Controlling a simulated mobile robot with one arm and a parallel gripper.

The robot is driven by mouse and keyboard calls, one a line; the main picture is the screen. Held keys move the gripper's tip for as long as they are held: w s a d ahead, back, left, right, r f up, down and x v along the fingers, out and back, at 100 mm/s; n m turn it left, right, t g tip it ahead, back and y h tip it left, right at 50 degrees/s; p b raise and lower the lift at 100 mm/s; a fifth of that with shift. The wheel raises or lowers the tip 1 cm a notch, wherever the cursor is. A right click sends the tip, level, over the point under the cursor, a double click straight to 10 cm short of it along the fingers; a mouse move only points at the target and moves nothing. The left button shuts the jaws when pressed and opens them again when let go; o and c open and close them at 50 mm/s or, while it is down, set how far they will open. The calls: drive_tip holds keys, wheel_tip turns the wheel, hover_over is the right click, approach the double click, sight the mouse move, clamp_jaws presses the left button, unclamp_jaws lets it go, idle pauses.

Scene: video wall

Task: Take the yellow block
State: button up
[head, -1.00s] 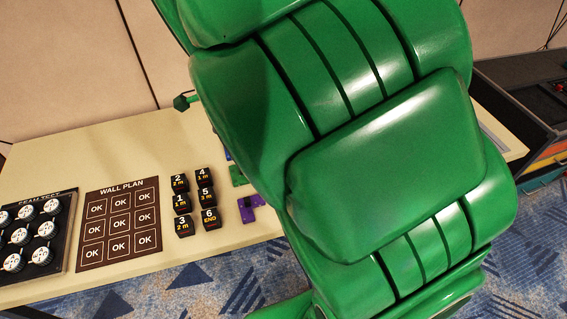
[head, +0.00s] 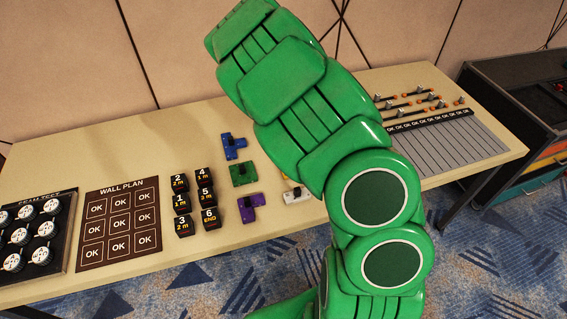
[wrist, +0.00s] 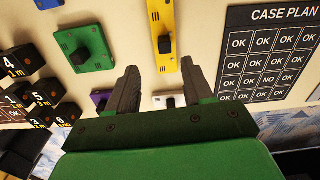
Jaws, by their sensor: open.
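The yellow block (wrist: 162,32) shows in the wrist view at the top centre. It is a long upright piece with a black knob, and its top is cut off by the frame edge. My gripper (wrist: 162,82) is open and empty, its two dark fingers apart below the yellow block. A white piece (wrist: 168,101) with a black knob lies between and beyond the fingers.
A green block (wrist: 84,48) lies left of the yellow one. Purple (head: 251,207) and blue (head: 233,146) blocks lie near numbered black cubes (head: 181,203). The case plan board (wrist: 275,50) is to the right. Sliders (head: 430,98) fill the table's right part.

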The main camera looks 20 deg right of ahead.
drive_tip(key=shift+d+f+m, duration=0.3)
drive_tip(key=shift+f, duration=0.25)
drive_tip(key=shift+w+d+f, duration=0.1)
drive_tip(key=shift+f, duration=3.65)
clamp_jaws()
drive_tip(key=shift+r, duration=0.1)
drive_tip(key=shift+r, duration=0.5)
wheel_tip(320, 180, up, 2)
drive_tip(key=s+a+r, duration=0.1)
drive_tip(key=s+r, duration=0.9)
drive_tip(key=s, duration=0.4)
drive_tip(key=shift+a, duration=0.15)
